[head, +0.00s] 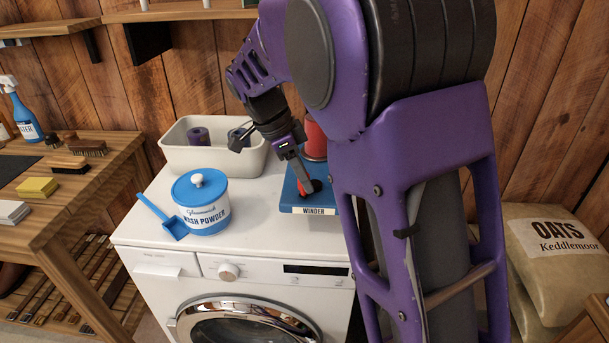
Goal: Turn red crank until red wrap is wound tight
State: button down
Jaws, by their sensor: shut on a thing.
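The blue winder (308,210), with a "WINDER" label on its front edge, sits on top of the washing machine. The red wrap (315,142) stands at its back, partly hidden by my arm; how tightly it is wound cannot be told. The red crank (302,187) shows as a small red patch on the winder. My gripper (307,182) reaches down from the upper left and is shut on the crank, hiding most of it.
A wooden bench (75,205) with brushes stands left. An oats sack (555,245) lies right.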

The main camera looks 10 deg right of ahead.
jog(key=c, duration=0.6)
grip_release()
jog(key=p+v, duration=0.3)
jog(key=v, duration=1.4)
jog(key=shift+r, duration=0.25)
jog(key=shift+w+a, duration=0.1)
jog(key=shift+w, duration=0.05)
